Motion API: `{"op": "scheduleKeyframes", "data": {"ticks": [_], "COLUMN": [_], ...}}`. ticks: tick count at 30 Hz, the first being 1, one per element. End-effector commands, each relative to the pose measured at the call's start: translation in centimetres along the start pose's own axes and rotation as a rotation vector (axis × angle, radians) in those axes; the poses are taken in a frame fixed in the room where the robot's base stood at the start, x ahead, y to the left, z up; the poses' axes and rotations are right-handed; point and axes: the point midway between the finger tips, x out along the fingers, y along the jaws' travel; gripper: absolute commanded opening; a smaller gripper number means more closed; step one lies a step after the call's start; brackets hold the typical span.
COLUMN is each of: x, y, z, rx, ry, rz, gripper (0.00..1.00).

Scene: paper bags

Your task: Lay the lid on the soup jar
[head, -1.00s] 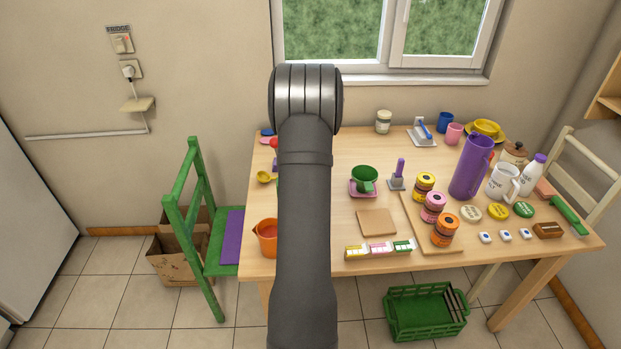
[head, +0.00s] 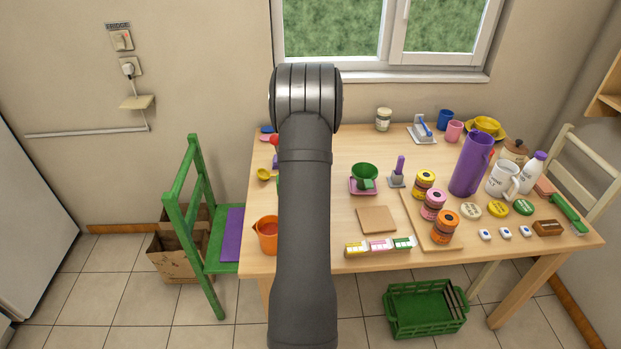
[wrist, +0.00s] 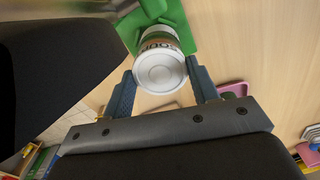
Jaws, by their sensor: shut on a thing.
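The pale round lid (wrist: 160,73), with raised rings on its face, is between the two blue fingertips of my gripper (wrist: 160,70) in the wrist view. My gripper is shut on it. Just beyond it, a lettered label shows on the side of what looks like the soup jar (wrist: 158,40). The lid hides most of the jar, and I cannot tell whether the two touch. A green object (wrist: 178,16) is behind them. In the head view my arm covers my gripper, the lid and this jar.
An orange pitcher (head: 267,236) stands left of my arm at the table's front. The table's back middle is fairly clear.

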Motion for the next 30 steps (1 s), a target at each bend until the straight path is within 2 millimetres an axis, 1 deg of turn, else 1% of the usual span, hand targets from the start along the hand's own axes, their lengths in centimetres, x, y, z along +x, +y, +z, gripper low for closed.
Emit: {"op": "scheduleKeyframes", "data": {"ticks": [2, 3, 5, 6, 7, 15, 19, 30], "x": [0.2, 0.2, 0.2, 0.2, 0.2, 0.2, -0.3, -3.9], "y": [0.0, 0.0, 0.0, 0.0, 0.0, 0.0, 0.0, 0.0], "z": [0.0, 0.0, 0.0, 0.0, 0.0, 0.0, 0.0, 0.0], "rx": [0.000, 0.000, 0.000, 0.000, 0.000, 0.000, 0.000, 0.000], "ry": [0.000, 0.000, 0.000, 0.000, 0.000, 0.000, 0.000, 0.000], "rz": [0.000, 0.000, 0.000, 0.000, 0.000, 0.000, 0.000, -0.002], "gripper": [0.33, 0.56, 0.68, 0.76, 0.80, 0.80, 0.80, 0.80]}}
